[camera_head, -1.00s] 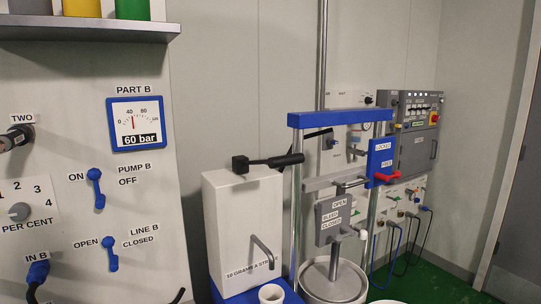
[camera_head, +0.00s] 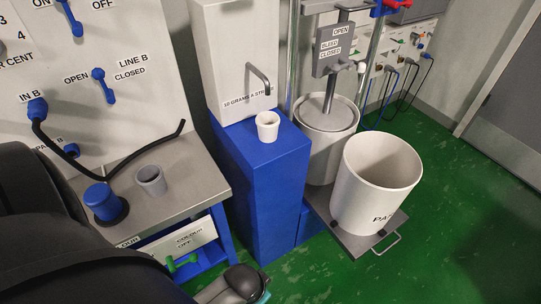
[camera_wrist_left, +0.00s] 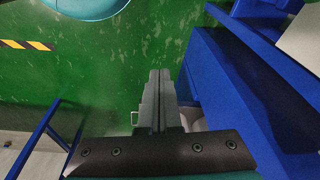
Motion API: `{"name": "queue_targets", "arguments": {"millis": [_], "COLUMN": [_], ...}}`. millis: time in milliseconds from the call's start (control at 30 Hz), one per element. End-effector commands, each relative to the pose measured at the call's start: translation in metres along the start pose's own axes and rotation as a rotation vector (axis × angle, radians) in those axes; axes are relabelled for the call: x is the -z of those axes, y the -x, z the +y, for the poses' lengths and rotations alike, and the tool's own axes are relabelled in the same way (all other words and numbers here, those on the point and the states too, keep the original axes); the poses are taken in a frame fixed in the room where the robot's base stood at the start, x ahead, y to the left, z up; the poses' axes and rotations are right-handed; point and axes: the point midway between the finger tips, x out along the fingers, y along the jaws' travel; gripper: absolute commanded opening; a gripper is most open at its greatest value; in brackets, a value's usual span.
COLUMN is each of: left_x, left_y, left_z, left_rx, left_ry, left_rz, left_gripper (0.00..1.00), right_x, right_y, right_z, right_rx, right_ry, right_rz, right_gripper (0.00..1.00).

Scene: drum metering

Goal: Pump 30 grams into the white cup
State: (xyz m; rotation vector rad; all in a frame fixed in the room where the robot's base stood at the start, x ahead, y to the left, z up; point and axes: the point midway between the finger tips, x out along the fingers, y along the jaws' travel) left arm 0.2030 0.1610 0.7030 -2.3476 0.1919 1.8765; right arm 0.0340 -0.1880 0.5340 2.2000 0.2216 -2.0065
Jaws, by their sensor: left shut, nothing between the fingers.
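The white cup (camera_head: 268,126) stands upright on the blue stand (camera_head: 265,165), just below and in front of the bent grey spout (camera_head: 262,78). The spout comes out of the white pump box (camera_head: 232,50), whose label mentions grams a stroke. The top of the pump box is cut off in the head view now, so its lever is hidden. My left gripper shows in the left wrist view (camera_wrist_left: 158,100), its fingers together and empty, above the green floor and beside blue framework. My right gripper is not in view.
A grey cup (camera_head: 151,180) and a blue knob (camera_head: 103,201) are on the metal bench (camera_head: 180,160). A large white pail (camera_head: 375,185) stands on a low platform (camera_head: 340,232) to the right, near a drum (camera_head: 325,140). Green floor (camera_head: 460,220) is clear at the right.

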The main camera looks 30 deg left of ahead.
Motion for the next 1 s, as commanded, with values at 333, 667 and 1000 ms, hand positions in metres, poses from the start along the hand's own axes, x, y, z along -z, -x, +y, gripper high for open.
{"name": "queue_targets", "arguments": {"millis": [333, 667, 1000], "left_x": [0.058, 0.14, 0.232], "left_y": [0.103, 0.181, 0.274], "left_z": [-0.027, -0.1, -0.189], "left_rx": [-0.008, -0.086, -0.159], "left_ry": [-0.007, -0.101, -0.094], "left_rz": [0.081, 0.22, 0.414], "left_gripper": [0.0, 0.0, 0.0], "right_x": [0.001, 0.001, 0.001], "right_y": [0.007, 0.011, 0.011], "right_z": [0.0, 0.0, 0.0], "right_rx": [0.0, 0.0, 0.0], "right_ry": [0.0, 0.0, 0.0], "right_rz": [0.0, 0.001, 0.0], "right_gripper": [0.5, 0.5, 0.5]}}
